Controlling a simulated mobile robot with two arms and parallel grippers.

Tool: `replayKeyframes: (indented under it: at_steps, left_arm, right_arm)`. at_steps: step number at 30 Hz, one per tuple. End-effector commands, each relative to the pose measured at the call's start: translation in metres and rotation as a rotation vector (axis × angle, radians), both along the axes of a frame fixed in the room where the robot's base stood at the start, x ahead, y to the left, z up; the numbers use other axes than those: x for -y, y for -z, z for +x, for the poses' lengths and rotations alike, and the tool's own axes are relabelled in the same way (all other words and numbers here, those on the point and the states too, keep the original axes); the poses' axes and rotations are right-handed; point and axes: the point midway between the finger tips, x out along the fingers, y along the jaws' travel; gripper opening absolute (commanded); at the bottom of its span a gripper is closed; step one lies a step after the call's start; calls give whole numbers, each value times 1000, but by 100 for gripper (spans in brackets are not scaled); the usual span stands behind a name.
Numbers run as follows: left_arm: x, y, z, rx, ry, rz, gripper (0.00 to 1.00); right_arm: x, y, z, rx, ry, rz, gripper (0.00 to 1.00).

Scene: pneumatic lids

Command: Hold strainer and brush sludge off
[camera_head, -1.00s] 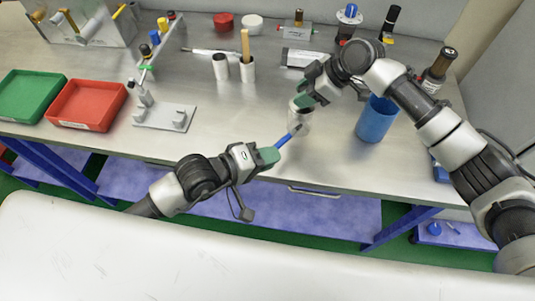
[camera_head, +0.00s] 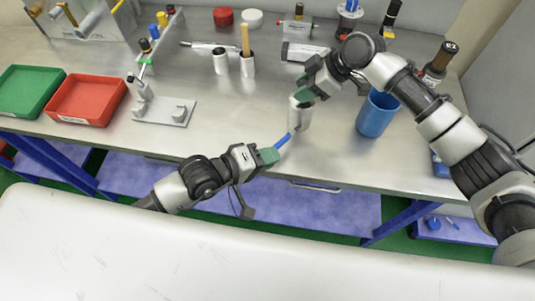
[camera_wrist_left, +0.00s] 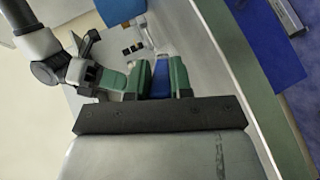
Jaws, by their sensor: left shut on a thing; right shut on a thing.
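My left gripper (camera_head: 268,156) is shut on the blue handle of a brush (camera_head: 282,141). The brush points up and right, away from the gripper. In the left wrist view, the blue handle (camera_wrist_left: 160,78) sits between the green fingers. My right gripper (camera_head: 304,96) is shut on a pale grey, cup-like strainer (camera_head: 299,117) and holds it above the front part of the bench. The brush's far end is at the strainer's lower left side. I cannot tell whether they touch, and sludge on the strainer is too small to make out.
A blue bucket (camera_head: 375,117) stands on the metal bench to the right. A grey fixture (camera_head: 165,110), a red tray (camera_head: 87,100) and a green tray (camera_head: 28,92) are on the left. The bench middle is clear.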

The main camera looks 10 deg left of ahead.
Motion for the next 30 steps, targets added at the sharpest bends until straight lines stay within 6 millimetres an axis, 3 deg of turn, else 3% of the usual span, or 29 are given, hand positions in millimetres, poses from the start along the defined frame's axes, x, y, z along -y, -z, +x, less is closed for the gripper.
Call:
replayKeyframes:
  at_steps: [9, 30]
  left_arm:
    - [0, 7, 0, 1, 0, -1, 0]
    - [-3, -11, 1, 2, 0, -1, 0]
  right_arm:
    - [0, 2, -1, -4, 0, -3, 9]
    - [0, 2, -1, -4, 0, -3, 9]
